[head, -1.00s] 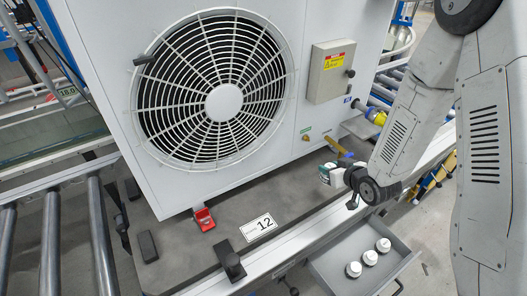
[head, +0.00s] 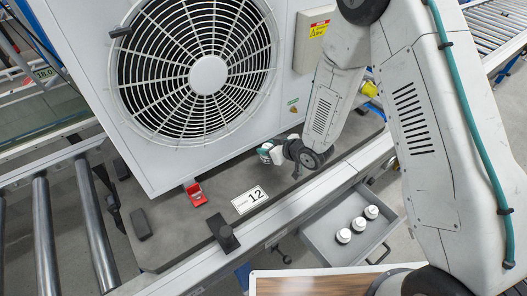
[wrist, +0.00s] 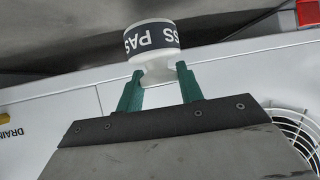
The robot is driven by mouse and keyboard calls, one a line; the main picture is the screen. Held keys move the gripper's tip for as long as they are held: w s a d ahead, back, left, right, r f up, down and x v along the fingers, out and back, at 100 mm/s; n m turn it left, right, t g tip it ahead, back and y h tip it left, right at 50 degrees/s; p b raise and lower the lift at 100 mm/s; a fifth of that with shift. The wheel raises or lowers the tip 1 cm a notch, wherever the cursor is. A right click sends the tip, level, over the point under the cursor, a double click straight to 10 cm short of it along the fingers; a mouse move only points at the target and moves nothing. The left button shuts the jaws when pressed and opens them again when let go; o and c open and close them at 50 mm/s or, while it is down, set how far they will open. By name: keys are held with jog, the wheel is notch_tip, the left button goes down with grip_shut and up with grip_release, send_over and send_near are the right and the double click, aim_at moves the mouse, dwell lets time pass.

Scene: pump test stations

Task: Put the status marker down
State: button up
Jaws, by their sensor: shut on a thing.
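The status marker (wrist: 152,38) is a white round piece with a dark band reading "PASS", seen in the wrist view. My gripper (wrist: 157,78) is shut on its narrower white lower part, with one green finger on each side. In the head view my gripper (head: 267,152) is in front of the lower right of the large white fan unit (head: 165,165), above the grey base board. The marker cannot be made out clearly there. A gap to the surface below cannot be judged.
A label plate "12" (head: 250,200) and a red clip-like piece (head: 195,194) are on the grey board (head: 185,235). Black blocks (head: 141,224) stand near its edge. An open grey drawer (head: 322,247) holds three white round pieces (head: 358,224). Rollers (head: 96,225) are at left.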

jog(key=shift+w+a, duration=0.35)
jog(key=shift+a, duration=0.1)
jog(key=f, duration=0.3)
jog(key=shift+w+a+f, duration=0.25)
jog(key=shift+a+f, duration=0.05)
jog(key=shift+f, duration=0.05)
jog(key=o, duration=1)
jog(key=shift+f, duration=0.1)
